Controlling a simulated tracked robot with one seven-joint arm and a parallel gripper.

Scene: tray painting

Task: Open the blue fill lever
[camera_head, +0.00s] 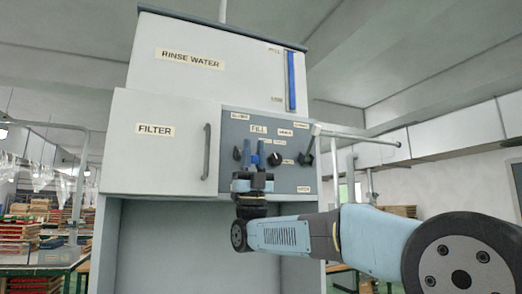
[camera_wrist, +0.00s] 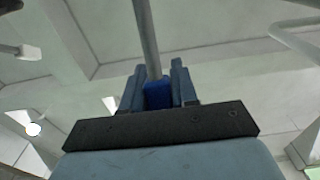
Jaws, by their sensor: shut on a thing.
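The blue fill lever (camera_head: 261,149) stands on the grey control panel under the FILL label. My gripper (camera_head: 254,178) is at the panel just below the label, with its fingers at the lever. In the wrist view, my gripper (camera_wrist: 158,90) has its two fingers on either side of a blue part (camera_wrist: 158,94), and is shut on it. A grey rod (camera_wrist: 146,38) runs up from behind this blue part. My fingers and wrist hide the lower part of the lever in the head view.
The RINSE WATER tank (camera_head: 190,72) is above. A horizontal bar (camera_head: 362,138) sticks out at right.

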